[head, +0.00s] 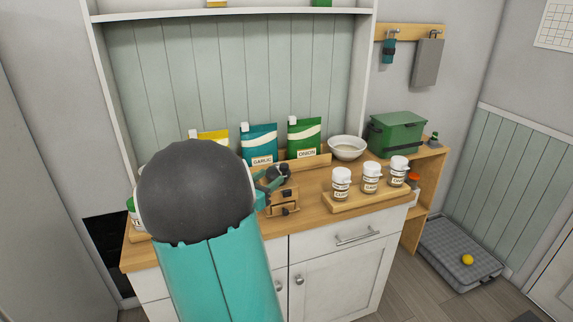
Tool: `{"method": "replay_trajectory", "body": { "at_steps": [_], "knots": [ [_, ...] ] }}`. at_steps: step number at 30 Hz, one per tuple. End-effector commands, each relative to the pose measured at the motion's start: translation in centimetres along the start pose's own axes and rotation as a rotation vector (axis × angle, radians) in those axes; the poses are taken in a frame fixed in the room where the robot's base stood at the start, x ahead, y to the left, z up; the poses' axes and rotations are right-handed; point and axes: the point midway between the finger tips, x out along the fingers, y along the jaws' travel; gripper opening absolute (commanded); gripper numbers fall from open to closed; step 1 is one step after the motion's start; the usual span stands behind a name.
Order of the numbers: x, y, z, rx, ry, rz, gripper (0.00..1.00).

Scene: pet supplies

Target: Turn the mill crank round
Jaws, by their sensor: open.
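A small wooden mill (284,198) with a front drawer and dark knobs stands on the wooden counter, just right of my arm. My gripper (272,178) shows as small dark and teal parts at the top of the mill, partly hidden behind my own arm. It is open. The crank cannot be told apart from the dark parts there, and I cannot tell whether the gripper touches it. The left side of the mill is hidden by my arm.
A wooden tray (357,203) with three white-lidded jars stands right of the mill. Yellow, teal garlic (259,143) and green onion (304,138) bags stand behind. A white bowl (346,148) and a green box (396,134) are at back right. The counter front by the drawer is clear.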

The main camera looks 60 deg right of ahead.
Motion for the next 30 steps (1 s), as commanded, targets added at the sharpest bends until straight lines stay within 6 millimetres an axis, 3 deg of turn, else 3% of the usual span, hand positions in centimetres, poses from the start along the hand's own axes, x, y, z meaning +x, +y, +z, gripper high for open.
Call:
{"method": "replay_trajectory", "body": {
  "at_steps": [9,15,27,30],
  "knots": [
    [6.4,0.0,0.0,0.002,0.0,-0.002,0.48],
    [9.3,0.1,0.0,0.003,0.001,0.0,0.48],
    [10.3,0.2,0.0,0.003,0.001,0.003,0.48],
    [10.3,0.1,0.0,0.003,0.001,0.003,0.3]
  ]
}}
